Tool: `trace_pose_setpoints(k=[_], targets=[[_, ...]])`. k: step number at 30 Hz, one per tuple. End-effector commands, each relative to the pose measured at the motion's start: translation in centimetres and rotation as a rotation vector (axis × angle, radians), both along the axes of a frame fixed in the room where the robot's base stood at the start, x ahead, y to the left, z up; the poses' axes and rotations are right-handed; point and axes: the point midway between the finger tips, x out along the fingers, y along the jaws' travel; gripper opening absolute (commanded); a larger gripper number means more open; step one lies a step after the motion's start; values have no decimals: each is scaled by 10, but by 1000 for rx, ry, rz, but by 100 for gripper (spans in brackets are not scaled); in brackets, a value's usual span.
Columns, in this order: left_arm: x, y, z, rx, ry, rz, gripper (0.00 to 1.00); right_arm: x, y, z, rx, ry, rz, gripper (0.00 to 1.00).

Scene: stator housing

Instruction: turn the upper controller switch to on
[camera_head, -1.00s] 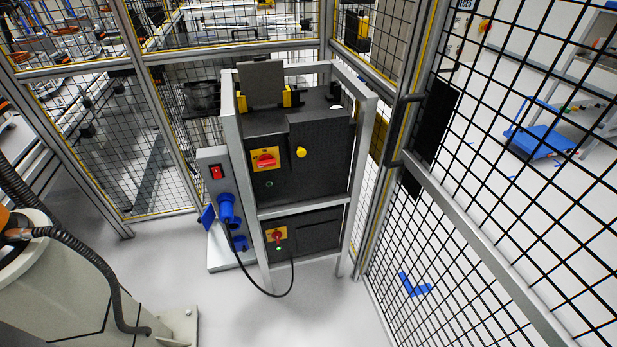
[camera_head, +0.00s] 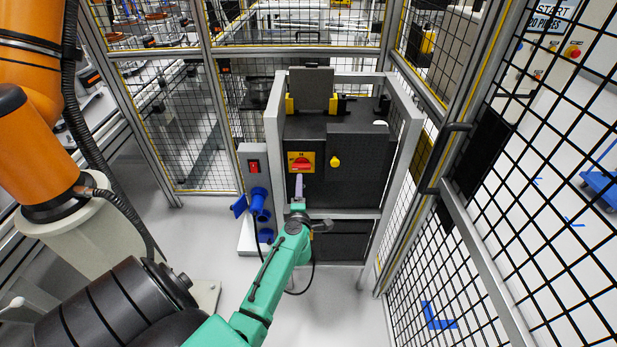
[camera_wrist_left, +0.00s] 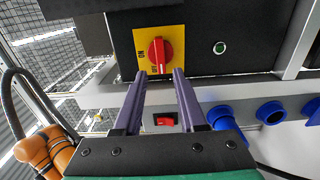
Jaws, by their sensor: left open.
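The upper controller switch (camera_head: 301,163) is a red knob on a yellow plate, on the upper black cabinet (camera_head: 361,169). In the left wrist view the knob (camera_wrist_left: 160,53) stands upright in the picture, with lettering at the plate's left and lower edges. My left gripper (camera_head: 299,183), on a green arm, is just below the switch in the head view. In the wrist view its two purple fingers (camera_wrist_left: 165,74) are open and empty, with tips near the knob's lower end; contact cannot be told. My right gripper is not in view.
A grey box with a red rocker switch (camera_head: 254,166) and blue sockets (camera_head: 259,199) stand left of the cabinet. A yellow knob (camera_head: 335,162) is right of the switch. My arm partly covers the lower cabinet (camera_head: 341,245). Mesh fencing and an orange robot arm (camera_head: 38,150) surround the space.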

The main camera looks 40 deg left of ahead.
Motion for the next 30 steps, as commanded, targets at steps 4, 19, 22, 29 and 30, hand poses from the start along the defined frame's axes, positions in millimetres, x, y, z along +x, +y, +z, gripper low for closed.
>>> trace_pose_setpoints(k=[4,19,22,29,30], targets=[[10,7,-1,1,0,-2,40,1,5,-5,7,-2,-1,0],[42,32,-2,4,2,-2,40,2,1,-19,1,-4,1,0],[49,37,-2,4,2,-3,40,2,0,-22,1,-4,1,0],[52,39,1,4,3,-3,40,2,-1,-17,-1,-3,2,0],[52,39,0,4,3,-3,40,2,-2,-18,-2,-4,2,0]])
